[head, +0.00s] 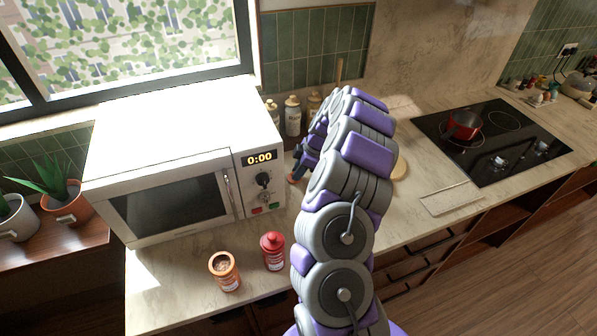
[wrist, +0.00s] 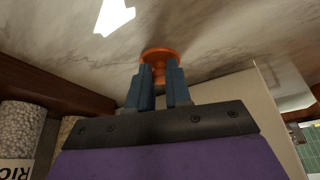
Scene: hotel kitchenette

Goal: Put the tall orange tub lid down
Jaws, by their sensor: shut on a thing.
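My gripper (wrist: 160,88) is shut on the orange lid (wrist: 160,53), which sits between and beyond the fingertips in the wrist view. Pale marble counter lies behind the lid there; I cannot tell whether the lid touches it. In the head view my gripper (head: 297,168) is partly hidden behind my arm, just right of the microwave, with a bit of the orange lid (head: 292,179) showing at its tip. The open orange tub (head: 225,273) stands upright on the counter in front of the microwave, lidless, with brown contents visible.
A red lidded jar (head: 272,252) stands right of the tub. The white microwave (head: 180,165) fills the left of the counter. Several bottles (head: 292,116) stand by the back wall. A red pot (head: 464,125) is on the black hob (head: 495,150). Counter around the board (head: 450,199) is mostly clear.

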